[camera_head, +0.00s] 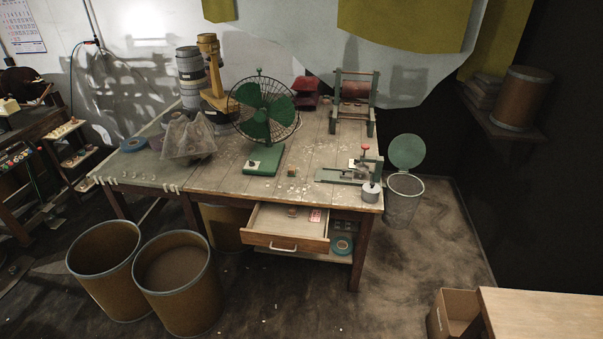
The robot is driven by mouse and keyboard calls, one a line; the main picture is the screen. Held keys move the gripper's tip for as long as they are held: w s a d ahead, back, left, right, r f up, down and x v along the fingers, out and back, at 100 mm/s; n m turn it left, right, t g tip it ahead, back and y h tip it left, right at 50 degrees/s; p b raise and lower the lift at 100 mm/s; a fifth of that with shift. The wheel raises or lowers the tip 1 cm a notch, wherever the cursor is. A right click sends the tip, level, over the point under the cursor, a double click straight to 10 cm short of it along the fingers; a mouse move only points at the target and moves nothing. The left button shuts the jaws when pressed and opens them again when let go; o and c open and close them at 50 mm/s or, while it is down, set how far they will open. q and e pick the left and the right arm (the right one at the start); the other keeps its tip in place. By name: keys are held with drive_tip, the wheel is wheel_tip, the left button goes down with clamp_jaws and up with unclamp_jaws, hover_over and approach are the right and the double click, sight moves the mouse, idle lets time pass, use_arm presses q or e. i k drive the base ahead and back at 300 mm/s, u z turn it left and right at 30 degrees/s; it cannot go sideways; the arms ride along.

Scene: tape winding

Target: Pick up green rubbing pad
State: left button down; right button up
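I cannot clearly pick out a green rubbing pad in the head view. A wooden table (225,180) stands in the middle with its front drawer (286,242) pulled open. In the drawer lie a small brownish item (292,212) and a red and white flat item (315,215), both too small to identify. A small brown block (292,172) sits on the tabletop. Green things on the table are a fan (264,118) on a green base and a small hand device (350,172) at the right. Neither of my grippers is in view.
Two large bins (105,272) (178,285) stand at the front left. A wire bin (403,205) with a raised green lid (406,151) stands right of the table. A roller stand (355,95) is at the back. A pale tabletop (545,312) and a box (455,315) are at lower right.

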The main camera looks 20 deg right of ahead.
sight(292, 171)
drive_tip(key=z, duration=0.6)
drive_tip(key=i, duration=0.7)
drive_tip(key=z, duration=0.55)
drive_tip(key=i, duration=0.65)
drive_tip(key=u, duration=0.85)
drive_tip(key=i, duration=0.7)
drive_tip(key=u, duration=0.65)
